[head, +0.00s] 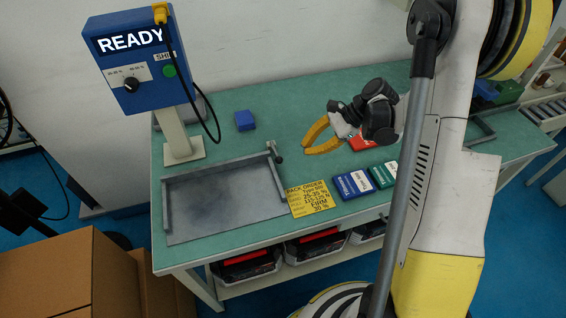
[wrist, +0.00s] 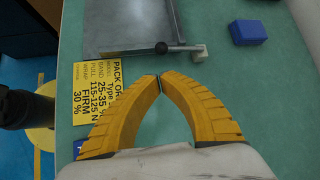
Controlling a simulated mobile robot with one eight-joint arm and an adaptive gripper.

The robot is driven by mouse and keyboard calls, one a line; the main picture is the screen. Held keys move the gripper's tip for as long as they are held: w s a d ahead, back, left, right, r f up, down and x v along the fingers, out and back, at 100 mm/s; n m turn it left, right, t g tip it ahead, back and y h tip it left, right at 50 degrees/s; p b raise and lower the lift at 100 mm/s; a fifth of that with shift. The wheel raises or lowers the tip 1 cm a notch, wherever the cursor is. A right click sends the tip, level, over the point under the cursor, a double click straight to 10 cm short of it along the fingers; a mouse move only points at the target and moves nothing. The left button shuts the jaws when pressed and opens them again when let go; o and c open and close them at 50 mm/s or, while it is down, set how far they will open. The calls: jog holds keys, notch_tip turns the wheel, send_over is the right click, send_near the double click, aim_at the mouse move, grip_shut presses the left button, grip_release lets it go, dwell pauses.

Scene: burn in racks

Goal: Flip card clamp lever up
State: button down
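The card clamp lever (head: 276,153) is a short grey bar with a dark ball knob at the back right corner of the grey metal tray (head: 226,235). In the wrist view the lever (wrist: 183,48) runs from the knob to a small pale block and looks laid down along the tray edge. My gripper (head: 306,149) has curved yellow fingers and is right of the lever in the head view, apart from it. In the wrist view my gripper (wrist: 159,79) has its fingertips together with nothing between them, just below the knob.
A yellow pack order card (head: 309,198) lies right of the tray. Blue (head: 353,186), green (head: 384,175) and red (head: 362,143) boxes lie near my arm. A blue block (head: 245,120) sits behind the tray. The blue READY display (head: 138,60) stands back left.

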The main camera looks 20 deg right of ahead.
aim_at(279, 168)
jog(key=b+x, duration=0.4)
jog(key=x, duration=0.6)
jog(key=shift+a+r, duration=0.1)
